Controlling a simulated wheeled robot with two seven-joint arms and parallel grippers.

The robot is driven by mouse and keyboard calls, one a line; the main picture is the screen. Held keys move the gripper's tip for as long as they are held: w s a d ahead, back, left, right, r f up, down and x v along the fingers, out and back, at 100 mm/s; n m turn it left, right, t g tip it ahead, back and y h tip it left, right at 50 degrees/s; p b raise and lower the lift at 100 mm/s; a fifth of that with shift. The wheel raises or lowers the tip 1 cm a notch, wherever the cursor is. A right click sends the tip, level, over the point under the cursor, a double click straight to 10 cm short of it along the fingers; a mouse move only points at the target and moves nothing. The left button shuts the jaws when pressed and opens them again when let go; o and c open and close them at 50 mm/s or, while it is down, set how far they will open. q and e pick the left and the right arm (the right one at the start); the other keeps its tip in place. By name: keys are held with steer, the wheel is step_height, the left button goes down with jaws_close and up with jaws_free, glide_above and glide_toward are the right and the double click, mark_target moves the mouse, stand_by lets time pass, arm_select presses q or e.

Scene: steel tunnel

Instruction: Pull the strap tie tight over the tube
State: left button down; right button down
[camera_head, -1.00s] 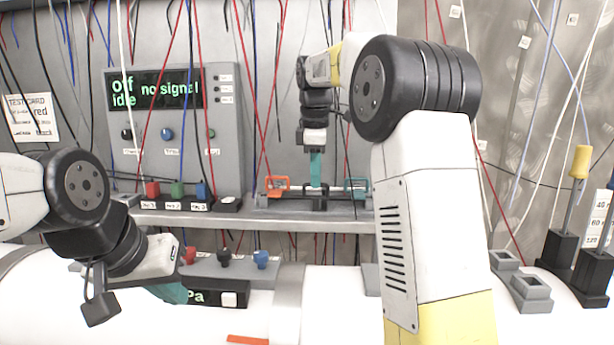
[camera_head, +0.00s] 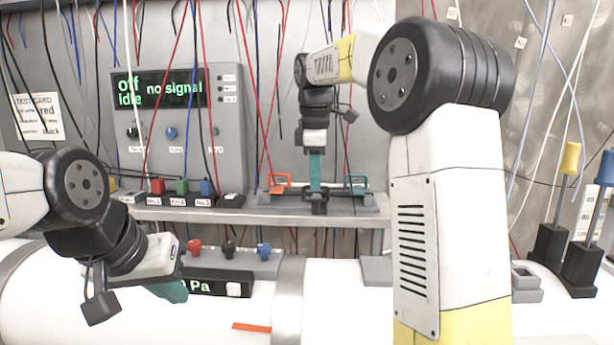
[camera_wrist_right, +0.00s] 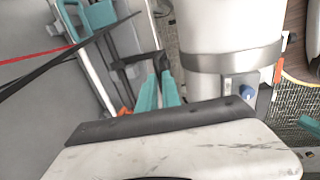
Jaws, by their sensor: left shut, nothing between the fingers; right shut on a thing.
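My right gripper (camera_head: 316,186) points down with shut teal fingers at the rack (camera_head: 362,203) on the shelf. A small black piece (camera_head: 318,203) shows at its fingertips, which are shut on it; it looks like the strap tie's end, but is too small to be sure. An orange clip (camera_head: 279,180) and a teal clip (camera_head: 356,181) stand either side. The tube between them is hard to make out behind the fingers. In the right wrist view, the teal fingers (camera_wrist_right: 158,85) are close together. My left gripper (camera_head: 173,291) is shut and empty over the white pipe, low left.
A grey console (camera_head: 222,130) reads "off idle no signal". Red, green and blue blocks (camera_head: 180,187) sit on the shelf (camera_head: 250,217). The large white pipe (camera_head: 340,290) runs below. Loose wires hang down the back wall. Black stands (camera_head: 582,268) are at right.

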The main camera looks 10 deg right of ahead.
steer(key=shift+s, duration=0.15)
steer(key=c, duration=1.5)
jaws_free()
steer(key=shift+r, duration=0.1)
steer(key=r, duration=0.2)
steer(key=s+r, duration=0.1)
steer(key=r, duration=0.4)
steer(key=shift+s+a+r, duration=0.2)
steer(key=shift+s, duration=0.1)
steer(key=s+d+f+m+t+y, duration=0.1)
steer(key=s+f+m, duration=0.4)
steer(key=s, duration=0.3)
steer(key=s+f+m+t, duration=0.1)
steer(key=s+f+m, duration=0.4)
steer(key=s, duration=0.3)
steer(key=s+d+f+m+t+y, duration=0.1)
steer(key=s+f+m+t, duration=0.1)
steer(key=s+f+m, duration=0.3)
steer(key=shift+s+d+f+y, duration=0.15)
steer(key=shift+s+f, duration=0.5)
steer(key=shift+s, duration=0.3)
steer(key=shift+s+d+f+y, duration=0.15)
steer(key=shift+s+f, duration=0.45)
steer(key=shift+s, duration=0.35)
